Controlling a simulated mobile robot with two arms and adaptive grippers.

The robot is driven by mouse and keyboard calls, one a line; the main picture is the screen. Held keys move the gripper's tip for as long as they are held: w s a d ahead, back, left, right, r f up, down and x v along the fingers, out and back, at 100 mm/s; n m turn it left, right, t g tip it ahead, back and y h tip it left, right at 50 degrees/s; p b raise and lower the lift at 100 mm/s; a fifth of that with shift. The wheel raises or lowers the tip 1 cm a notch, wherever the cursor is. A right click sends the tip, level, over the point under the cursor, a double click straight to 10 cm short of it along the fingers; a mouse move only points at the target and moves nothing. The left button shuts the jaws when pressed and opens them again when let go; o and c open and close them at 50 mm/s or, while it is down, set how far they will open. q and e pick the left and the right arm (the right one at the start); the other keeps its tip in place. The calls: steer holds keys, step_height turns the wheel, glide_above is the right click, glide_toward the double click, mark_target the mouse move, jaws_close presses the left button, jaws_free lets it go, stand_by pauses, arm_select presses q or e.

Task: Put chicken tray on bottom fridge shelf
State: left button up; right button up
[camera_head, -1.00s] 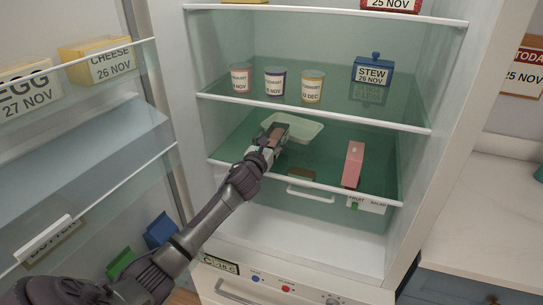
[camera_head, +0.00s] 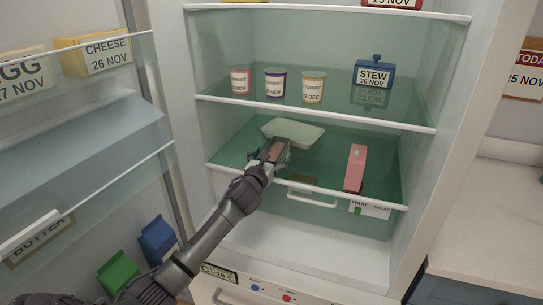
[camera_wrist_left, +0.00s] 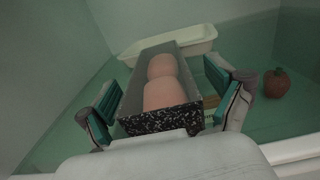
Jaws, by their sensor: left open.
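The chicken tray (camera_wrist_left: 160,92) is a dark speckled tray holding pinkish pieces. In the wrist view it lies between the two teal-padded fingers of my left gripper (camera_wrist_left: 168,108), with a gap showing at the right finger. In the head view the tray (camera_head: 267,149) is small and partly covered by my left gripper (camera_head: 276,151). The gripper is open around it, over the bottom glass shelf (camera_head: 330,165) of the fridge. Whether the tray's underside touches the shelf is hard to see. My right gripper is not in view.
A pale empty dish (camera_head: 293,131) stands just behind the chicken tray. Yoghurt cups (camera_head: 275,81) and a blue stew pot (camera_head: 374,75) are on the shelf above. The open door (camera_head: 85,130) is at left.

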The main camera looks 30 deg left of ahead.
arm_select(q)
steer(key=shift+r, duration=0.1)
steer(key=shift+s, duration=0.25)
steer(key=p+v, duration=0.4)
steer(key=v, duration=0.7)
steer(key=shift+s, duration=0.25)
